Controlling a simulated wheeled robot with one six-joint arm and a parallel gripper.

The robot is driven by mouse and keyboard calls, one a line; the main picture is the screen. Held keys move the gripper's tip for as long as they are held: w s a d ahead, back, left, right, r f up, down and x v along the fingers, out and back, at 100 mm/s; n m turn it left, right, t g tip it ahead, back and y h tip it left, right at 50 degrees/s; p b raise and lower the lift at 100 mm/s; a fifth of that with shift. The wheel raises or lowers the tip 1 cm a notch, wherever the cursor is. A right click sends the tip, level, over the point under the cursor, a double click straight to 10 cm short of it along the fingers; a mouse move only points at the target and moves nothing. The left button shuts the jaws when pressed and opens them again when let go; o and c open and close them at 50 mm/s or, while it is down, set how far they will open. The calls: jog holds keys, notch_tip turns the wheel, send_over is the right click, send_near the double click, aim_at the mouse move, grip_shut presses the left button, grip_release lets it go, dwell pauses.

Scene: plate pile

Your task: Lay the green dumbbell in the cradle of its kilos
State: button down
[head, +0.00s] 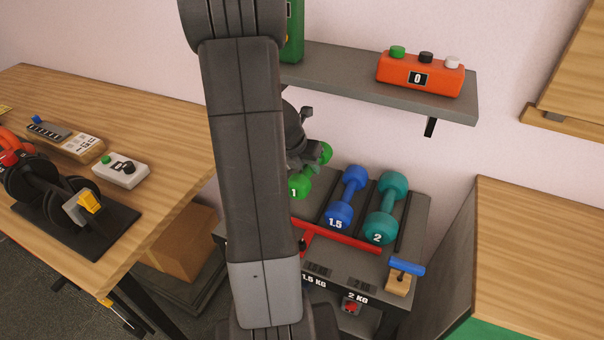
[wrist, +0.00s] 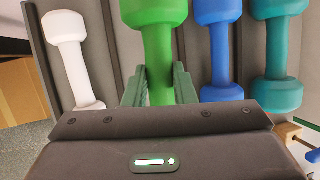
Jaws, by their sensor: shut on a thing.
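The green dumbbell (head: 300,188), marked 1, is in my gripper (head: 308,163), just left of the blue dumbbell (head: 338,214). In the wrist view my gripper (wrist: 160,78) is shut around the handle of the green dumbbell (wrist: 155,12). It looks larger there than its neighbours, so it seems raised above the rack (head: 412,215), in line with the slot between the white (wrist: 74,60) and blue dumbbells. How far above I cannot tell. The rack's front labels read 1.5 KG and 2 KG; my arm hides the labels further left.
A teal dumbbell (head: 381,226), marked 2, lies right of the blue one. A red bar (head: 350,240) crosses the rack front. A blue-handled wooden block (head: 398,281) stands at its right corner. A shelf (head: 350,80) with an orange button box (head: 420,74) hangs above.

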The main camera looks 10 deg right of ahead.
jog(key=shift+w+d+f, duration=0.15)
jog(key=shift+w+f, duration=0.1)
jog(key=shift+f, duration=0.15)
jog(key=shift+f+b, duration=1.5)
jog(key=shift+f, duration=1.3)
jog(key=shift+w+d+f, duration=0.1)
jog(key=shift+w+f, duration=0.05)
jog(key=shift+f, duration=0.15)
jog(key=shift+f, duration=0.1)
jog(key=c, duration=1.2)
grip_release()
jog(key=p+v, duration=0.3)
jog(key=v, duration=0.9)
jog(key=shift+p, duration=0.4)
